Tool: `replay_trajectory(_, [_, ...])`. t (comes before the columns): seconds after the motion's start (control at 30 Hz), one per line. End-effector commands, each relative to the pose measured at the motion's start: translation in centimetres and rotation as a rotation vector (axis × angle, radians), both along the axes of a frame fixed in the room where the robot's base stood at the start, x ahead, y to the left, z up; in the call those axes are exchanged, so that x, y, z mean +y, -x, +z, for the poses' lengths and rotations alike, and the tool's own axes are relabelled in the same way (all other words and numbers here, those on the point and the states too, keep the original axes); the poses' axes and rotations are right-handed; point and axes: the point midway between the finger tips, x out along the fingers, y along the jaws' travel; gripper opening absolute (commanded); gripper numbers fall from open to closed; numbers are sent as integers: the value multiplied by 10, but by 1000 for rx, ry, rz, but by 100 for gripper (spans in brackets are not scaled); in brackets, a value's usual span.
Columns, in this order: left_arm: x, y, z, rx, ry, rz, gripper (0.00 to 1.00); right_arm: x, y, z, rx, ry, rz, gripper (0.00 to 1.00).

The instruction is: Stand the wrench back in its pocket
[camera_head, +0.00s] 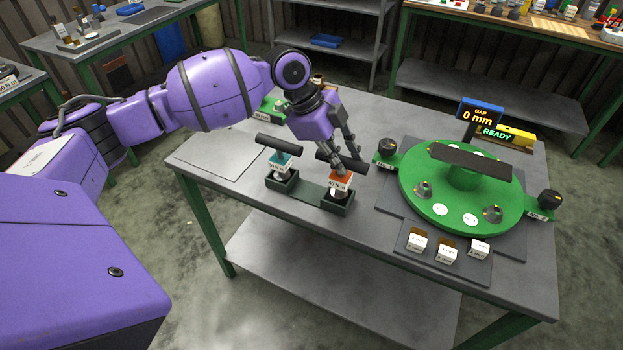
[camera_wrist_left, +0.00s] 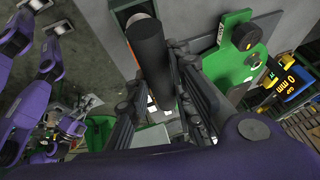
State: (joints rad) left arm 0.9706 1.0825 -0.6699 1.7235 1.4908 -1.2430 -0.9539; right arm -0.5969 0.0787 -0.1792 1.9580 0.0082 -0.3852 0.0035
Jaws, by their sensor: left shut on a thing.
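A T-shaped wrench with a black bar handle and an orange label block (camera_head: 341,179) stands about upright at the right pocket (camera_head: 338,204) of a dark green holder (camera_head: 309,192). Its lower end is at the pocket mouth; I cannot tell how deep it sits. My left gripper (camera_head: 352,164) comes down from behind and is shut on this wrench at its handle. In the left wrist view the black handle (camera_wrist_left: 150,60) lies between the fingers. A second wrench with a teal label block (camera_head: 281,160) stands in the left pocket, apart from my gripper. My right gripper is not visible.
To the right is a round green turntable (camera_head: 418,205) with a dark bar (camera_head: 470,158) over it and a "0 mm READY" display (camera_head: 480,112). White-fronted blocks (camera_head: 447,254) stand at the front right. The table's left part, with a thin grey plate (camera_head: 220,152), is clear.

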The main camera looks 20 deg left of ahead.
Motion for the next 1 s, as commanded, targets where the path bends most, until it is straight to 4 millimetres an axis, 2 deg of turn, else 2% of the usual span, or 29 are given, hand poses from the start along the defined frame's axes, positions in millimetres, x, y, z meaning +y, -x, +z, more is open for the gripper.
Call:
replay_trajectory(0.1, [0, -2, -7, -9, 0, 1, 0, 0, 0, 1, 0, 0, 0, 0])
replay_trajectory(0.47, [0, -2, -11, -7, 0, 1, 0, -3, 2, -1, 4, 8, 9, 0])
replay_trajectory(0.5, [0, -1, -12, -5, -2, 1, 25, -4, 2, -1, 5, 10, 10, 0])
replay_trajectory(0.6, [0, -1, -12, -5, -2, 1, 38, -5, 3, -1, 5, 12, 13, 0])
replay_trajectory(1.0, [1, -1, -6, -6, -3, 1, 40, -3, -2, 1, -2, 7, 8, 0])
